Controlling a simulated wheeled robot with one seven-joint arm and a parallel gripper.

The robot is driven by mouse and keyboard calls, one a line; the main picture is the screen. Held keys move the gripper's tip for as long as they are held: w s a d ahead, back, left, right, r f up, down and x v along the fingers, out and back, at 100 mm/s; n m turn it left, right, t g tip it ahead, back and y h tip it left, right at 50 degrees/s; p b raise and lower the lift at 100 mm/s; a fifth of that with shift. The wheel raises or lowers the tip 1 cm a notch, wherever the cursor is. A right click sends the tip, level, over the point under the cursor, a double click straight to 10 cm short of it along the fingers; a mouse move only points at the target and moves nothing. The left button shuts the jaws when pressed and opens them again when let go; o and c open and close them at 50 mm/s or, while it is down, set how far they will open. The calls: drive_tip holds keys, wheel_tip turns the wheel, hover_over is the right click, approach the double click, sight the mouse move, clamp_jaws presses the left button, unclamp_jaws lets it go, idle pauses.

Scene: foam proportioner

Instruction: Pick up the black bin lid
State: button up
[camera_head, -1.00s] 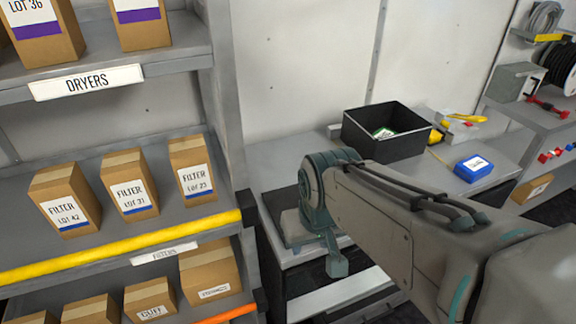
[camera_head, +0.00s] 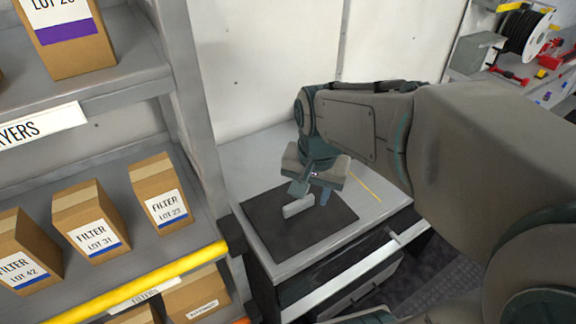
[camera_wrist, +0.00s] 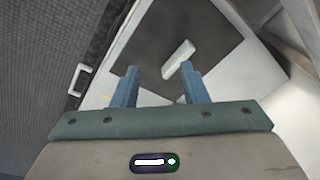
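The black bin lid (camera_head: 280,234) is a flat dark square lying on the light grey bench top. A pale bar-shaped handle (camera_head: 298,206) stands up from its middle. My gripper (camera_head: 312,190) is above the lid, close to the handle, pointing down. In the wrist view the lid (camera_wrist: 207,57) lies beyond my open gripper (camera_wrist: 160,70), whose two blue fingers are apart with nothing between them. The handle (camera_wrist: 179,58) is just past the fingertips, nearer the right one and slanted. My arm hides part of the bench behind the lid.
A grey shelf post (camera_head: 185,90) and shelves with filter boxes (camera_head: 160,195) stand close on the left. A yellow shelf edge (camera_head: 150,280) runs there. A drawer handle (camera_head: 393,236) shows at the bench front. Spools (camera_head: 525,35) lie far right.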

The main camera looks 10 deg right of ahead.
drive_tip(key=w+r+m+g+p, duration=0.1)
drive_tip(key=w+r+m+p, duration=0.1)
drive_tip(key=w+m, duration=0.5)
drive_tip(key=m, duration=0.1)
hover_over(299, 202)
drive_tip(key=shift+g, duration=0.3)
drive_tip(key=f, duration=0.9)
drive_tip(key=shift+s+a, duration=0.1)
drive_tip(key=shift+s, duration=0.2)
drive_tip(key=shift+w+f+p, duration=0.2)
drive_tip(key=shift+f+p, duration=0.15)
drive_tip(key=shift+f, duration=1)
drive_tip(key=shift+w+f+p, duration=0.2)
drive_tip(key=shift+f+p, duration=0.15)
drive_tip(key=shift+f, duration=0.95)
clamp_jaws()
